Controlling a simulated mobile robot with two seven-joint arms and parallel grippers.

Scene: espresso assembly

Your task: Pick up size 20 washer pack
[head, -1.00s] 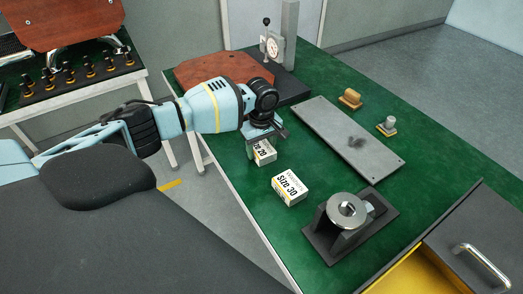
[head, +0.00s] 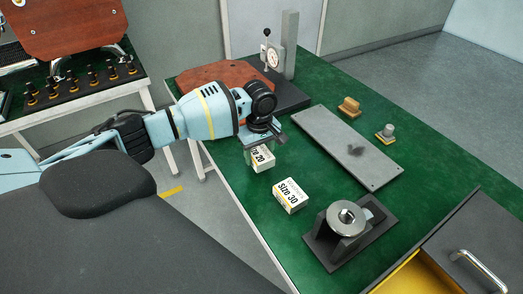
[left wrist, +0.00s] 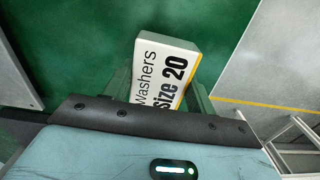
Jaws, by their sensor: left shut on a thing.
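The size 20 washer pack (head: 262,159) is a small white box on the green table, near its left edge. In the left wrist view the pack (left wrist: 165,72) shows the words "Washers size 20" and sits between the two fingers. My left gripper (head: 262,148) points down and is shut on the pack. Its fingers lie along two opposite sides of the box. The gripper hides part of the pack in the head view. I cannot tell whether the pack is clear of the tabletop. My right gripper is not in view.
A size 30 washer box (head: 291,196) stands close by, towards the front. A grey plate (head: 345,147) lies to the right, and a dark fixture with a metal ring (head: 347,225) is in front.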

